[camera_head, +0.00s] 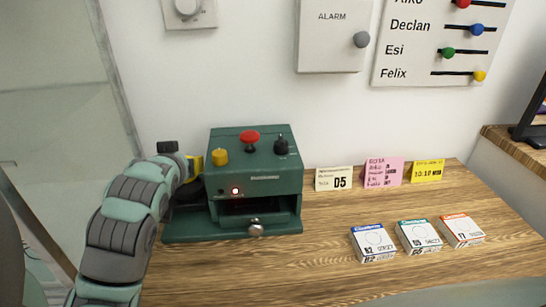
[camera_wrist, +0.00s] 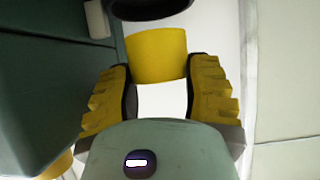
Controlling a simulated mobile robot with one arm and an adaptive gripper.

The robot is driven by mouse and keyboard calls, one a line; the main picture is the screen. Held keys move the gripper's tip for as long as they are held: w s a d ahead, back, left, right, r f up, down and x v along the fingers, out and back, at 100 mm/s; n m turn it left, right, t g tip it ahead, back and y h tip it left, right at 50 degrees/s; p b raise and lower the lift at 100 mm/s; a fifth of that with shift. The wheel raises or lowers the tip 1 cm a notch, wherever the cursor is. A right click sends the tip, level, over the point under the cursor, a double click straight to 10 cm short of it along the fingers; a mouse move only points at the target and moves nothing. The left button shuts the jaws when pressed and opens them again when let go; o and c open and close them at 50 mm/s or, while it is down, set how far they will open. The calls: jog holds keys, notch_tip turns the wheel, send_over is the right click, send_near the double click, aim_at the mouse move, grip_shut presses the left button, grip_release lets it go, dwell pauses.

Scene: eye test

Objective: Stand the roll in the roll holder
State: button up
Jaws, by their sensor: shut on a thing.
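The roll, a plain yellow cylinder (camera_wrist: 157,56), sits between the ridged yellow fingertips of my gripper (camera_wrist: 160,72) in the wrist view; the fingers are shut on it. A black rounded part (camera_wrist: 150,9), seemingly the roll holder, is cut off by that view's top edge, just beyond the roll. I cannot tell whether they touch. In the head view, my gripper (camera_head: 194,166) is at the left side of the green machine (camera_head: 254,176). My arm and the gripper mostly hide the roll and holder there.
The machine has yellow, red and black knobs on top and a front knob (camera_head: 256,229). Note cards (camera_head: 383,172) stand along the wall. Small boxes (camera_head: 418,236) lie on the wooden table (camera_head: 330,270). The machine's green side (camera_wrist: 45,80) is close on the left in the wrist view.

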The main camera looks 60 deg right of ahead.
jog(key=shift+s+f, duration=0.1)
jog(key=shift+f, duration=1.7)
jog(key=shift+f, duration=0.15)
jog(key=o, duration=0.8)
jog(key=shift+r, duration=0.25)
jog(key=shift+s+a+r, duration=0.2)
jog(key=shift+s+a, duration=0.05)
jog(key=shift+a, duration=0.2)
jog(key=shift+p+v, duration=4.1)
jog(key=shift+v, duration=1.3)
